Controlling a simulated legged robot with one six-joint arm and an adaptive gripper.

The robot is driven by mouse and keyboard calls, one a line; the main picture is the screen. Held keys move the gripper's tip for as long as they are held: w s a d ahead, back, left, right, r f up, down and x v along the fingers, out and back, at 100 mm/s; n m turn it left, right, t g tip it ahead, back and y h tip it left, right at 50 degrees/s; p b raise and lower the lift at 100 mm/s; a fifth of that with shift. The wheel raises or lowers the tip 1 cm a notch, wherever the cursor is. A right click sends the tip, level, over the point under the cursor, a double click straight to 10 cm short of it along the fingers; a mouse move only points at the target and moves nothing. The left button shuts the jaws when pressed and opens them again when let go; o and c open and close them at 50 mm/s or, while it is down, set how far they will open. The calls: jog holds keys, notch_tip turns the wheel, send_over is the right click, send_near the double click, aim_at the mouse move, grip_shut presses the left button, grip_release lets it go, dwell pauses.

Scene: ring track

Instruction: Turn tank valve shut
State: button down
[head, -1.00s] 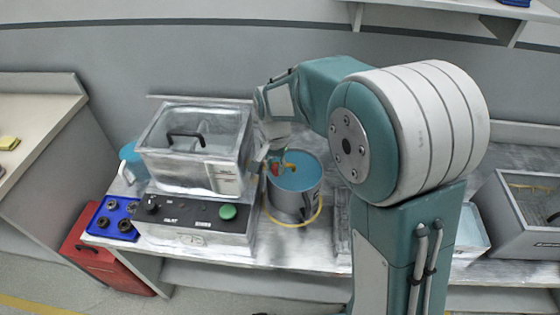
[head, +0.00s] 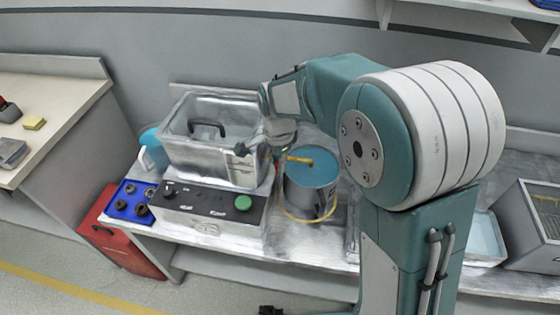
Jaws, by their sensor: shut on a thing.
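The clear tank (head: 215,160) stands on a metal unit with a black control panel (head: 215,198), left of centre on the bench. My gripper (head: 262,147) is at the tank's front right side, with a dark fingertip over its right wall. It is shut on the tank valve, whose handle is mostly hidden behind the fingers. A yellow spout (head: 300,159) pokes out right of the gripper, over a grey bucket (head: 310,196) with blue contents.
A yellow hose (head: 300,219) curves around the bucket's front. A blue tray (head: 132,203) with dark round parts lies left of the panel unit. A red box (head: 115,240) is on the floor below. A grey open bin (head: 530,215) stands far right.

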aim_at(277, 162)
jog(key=shift+f, duration=0.1)
jog(key=c, duration=0.5)
grip_release()
notch_tip(277, 162, up, 12)
jog(key=shift+a, duration=0.15)
jog(key=shift+w, duration=0.1)
